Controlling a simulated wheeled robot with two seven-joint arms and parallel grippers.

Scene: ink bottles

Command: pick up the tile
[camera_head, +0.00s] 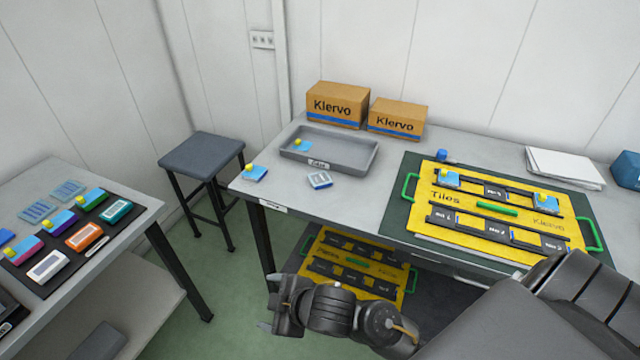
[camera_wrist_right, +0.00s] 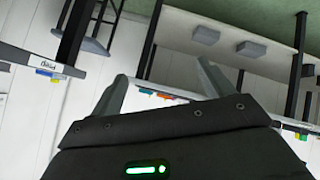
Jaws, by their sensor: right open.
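Several light blue tiles with yellow knobs are in view; I cannot tell which is the task's tile. One blue tile (camera_head: 255,173) lies near the left end of the grey table (camera_head: 400,165). Another tile (camera_head: 301,146) lies in the grey tray (camera_head: 330,160). A white tile (camera_head: 319,180) lies just in front of the tray. Two more tiles (camera_head: 447,178) (camera_head: 545,200) sit on the yellow board (camera_head: 465,200). My right gripper (camera_head: 268,305) is open and empty, in front of the table and away from every tile. Its fingers also show in the wrist view (camera_wrist_right: 160,85). My left gripper is out of view.
Two Klervo boxes (camera_head: 337,106) (camera_head: 397,118) stand behind the tray. A stool (camera_head: 202,153) stands between the grey table and the left table (camera_head: 60,180), which holds coloured pieces on a dark mat. Another yellow board (camera_head: 350,265) is below the table. White sheets (camera_head: 563,167) lie at right.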

